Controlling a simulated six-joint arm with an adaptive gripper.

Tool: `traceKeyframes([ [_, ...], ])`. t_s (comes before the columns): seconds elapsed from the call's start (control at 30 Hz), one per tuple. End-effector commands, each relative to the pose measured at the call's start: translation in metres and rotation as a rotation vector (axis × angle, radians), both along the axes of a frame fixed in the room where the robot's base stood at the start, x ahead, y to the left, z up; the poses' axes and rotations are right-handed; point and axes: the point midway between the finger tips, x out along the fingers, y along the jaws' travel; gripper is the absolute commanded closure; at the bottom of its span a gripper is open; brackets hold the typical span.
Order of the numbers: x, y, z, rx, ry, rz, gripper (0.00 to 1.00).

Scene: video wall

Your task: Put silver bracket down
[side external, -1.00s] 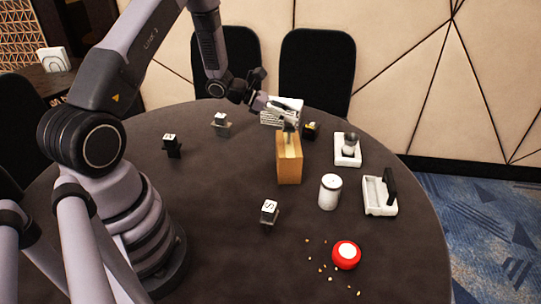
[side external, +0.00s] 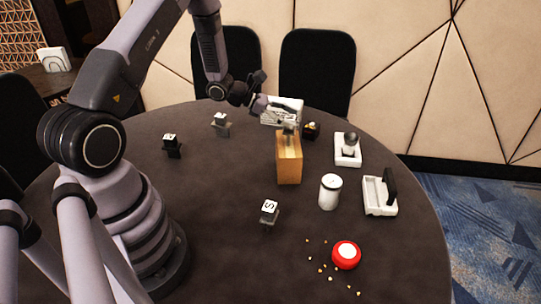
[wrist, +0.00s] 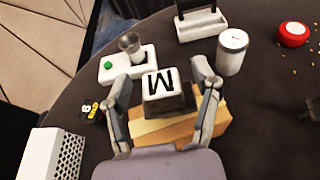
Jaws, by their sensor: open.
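A grey bracket (wrist: 168,106) holding a white cube marked M (wrist: 163,84) sits on top of a wooden block (wrist: 150,130) in the wrist view. My gripper, also in the wrist view (wrist: 163,108), is open. Its fingers stand on either side of the bracket, with a gap visible on each side. I cannot tell whether the bracket is the silver one by colour alone.
More bracketed cubes stand on the table (side external: 220,270): a dark one (side external: 172,147), a grey one (side external: 221,125) and one marked S (side external: 269,213). A white canister (side external: 330,191), white trays (side external: 380,197) (side external: 347,150) and a red-white button (side external: 346,255) with crumbs are to the right.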

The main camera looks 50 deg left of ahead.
Motion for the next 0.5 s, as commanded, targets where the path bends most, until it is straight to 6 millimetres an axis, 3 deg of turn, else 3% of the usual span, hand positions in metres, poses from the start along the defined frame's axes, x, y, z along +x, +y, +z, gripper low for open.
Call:
traceKeyframes([
  [0.5,-0.063,0.064,0.038,0.000,-0.002,0.004,0.38],
])
